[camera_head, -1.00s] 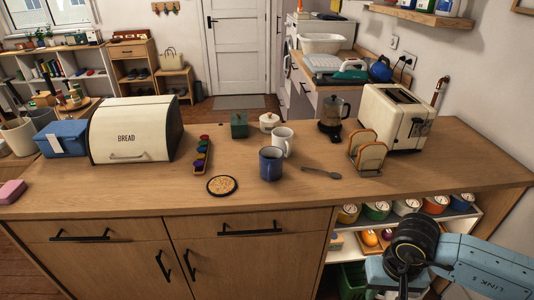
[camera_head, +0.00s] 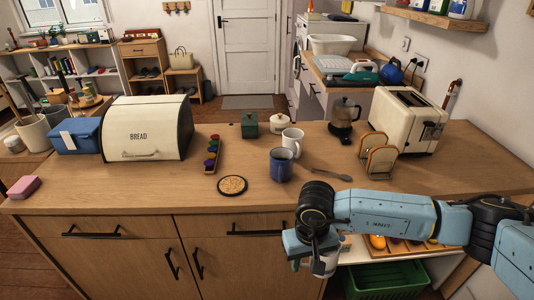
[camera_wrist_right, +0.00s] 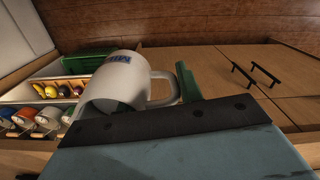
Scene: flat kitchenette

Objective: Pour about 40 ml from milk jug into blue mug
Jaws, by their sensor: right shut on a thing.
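The blue mug (camera_head: 281,165) stands upright on the wooden counter near its middle; what is inside cannot be made out. My right gripper (camera_head: 308,254) is in front of the counter's front edge, below and to the right of the mug. It is shut on the white milk jug (camera_head: 326,263), which is mostly hidden behind it in the head view. In the right wrist view the jug (camera_wrist_right: 118,80) shows its handle, open mouth and blue lettering. A green finger (camera_wrist_right: 187,82) of the gripper is beside the handle. My left gripper is not in view.
A white mug (camera_head: 292,142) stands just behind the blue mug. A cork coaster (camera_head: 232,185) lies to its left and a spoon (camera_head: 331,174) to its right. A toast rack (camera_head: 377,157) stands further right. The counter between the blue mug and the front edge is clear.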

